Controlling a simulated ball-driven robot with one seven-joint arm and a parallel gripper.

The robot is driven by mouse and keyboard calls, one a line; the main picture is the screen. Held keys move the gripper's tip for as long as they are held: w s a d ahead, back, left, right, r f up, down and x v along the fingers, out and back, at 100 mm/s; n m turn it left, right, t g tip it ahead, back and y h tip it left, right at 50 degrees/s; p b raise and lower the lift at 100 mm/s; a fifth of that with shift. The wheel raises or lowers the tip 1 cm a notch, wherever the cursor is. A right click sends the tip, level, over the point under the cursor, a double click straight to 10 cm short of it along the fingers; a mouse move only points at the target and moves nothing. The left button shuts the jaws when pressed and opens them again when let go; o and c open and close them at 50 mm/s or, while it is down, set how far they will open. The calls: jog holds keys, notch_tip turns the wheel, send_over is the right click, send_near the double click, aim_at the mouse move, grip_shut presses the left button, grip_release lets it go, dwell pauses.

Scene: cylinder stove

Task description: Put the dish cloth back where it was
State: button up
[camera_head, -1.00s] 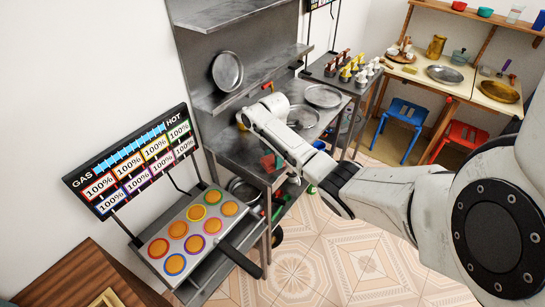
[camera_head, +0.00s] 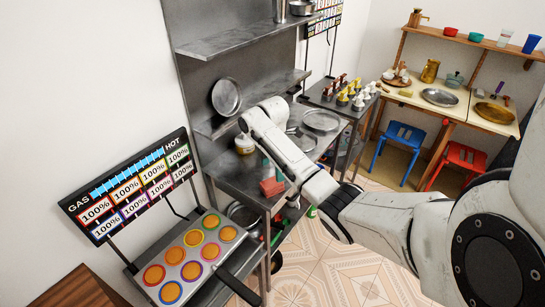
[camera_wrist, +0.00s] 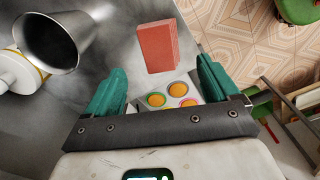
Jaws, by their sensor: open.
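A red, block-shaped piece (camera_wrist: 158,45) shows ahead of my open gripper (camera_wrist: 162,66) in the wrist view, roughly between its teal fingertips. I cannot tell whether this is the dish cloth; nothing else in view is clearly a cloth. In the head view the red piece (camera_head: 271,187) appears at the front of the grey metal counter (camera_head: 235,178), below the end of my arm. The fingers do not appear closed on it. My arm partly hides the counter and the gripper in the head view.
A metal cup-like vessel (camera_wrist: 50,43) lies left in the wrist view. A stove with several round burners (camera_head: 190,258) stands lower left in the head view. Plates (camera_head: 320,121) and condiment bottles (camera_head: 358,98) are farther back.

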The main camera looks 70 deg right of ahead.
notch_tip(320, 180, up, 5)
jog(key=w+a+f+m+t, duration=0.1)
jog(key=w+a+f, duration=0.15)
jog(key=a, duration=0.45)
jog(key=w+a+f+m, duration=0.1)
jog(key=w+a+f, duration=0.15)
jog(key=a, duration=0.35)
jog(key=s+a+f+m, duration=0.1)
jog(key=s+a+f, duration=0.1)
jog(key=a, duration=0.4)
jog(key=s+a+f+m+y, duration=0.1)
jog(key=s+a+f, duration=0.1)
jog(key=a, duration=0.4)
jog(key=s+a+f+m, duration=0.2)
jog(key=s+a, duration=0.1)
jog(key=a, duration=0.3)
jog(key=shift+s+a, duration=0.1)
jog(key=shift+a, duration=0.25)
jog(key=shift+m, duration=0.8)
jog(key=s+a, duration=0.1)
jog(key=s, duration=0.1)
jog(key=s+a+f, duration=0.1)
jog(key=shift+s+a, duration=0.3)
jog(key=shift+s, duration=0.05)
jog(key=s+a+r+m+h, duration=0.1)
jog(key=s+m, duration=0.2)
jog(key=s, duration=0.8)
jog(key=shift+s+r+m, duration=0.25)
jog(key=shift+m, duration=0.15)
jog(key=shift+d, duration=0.1)
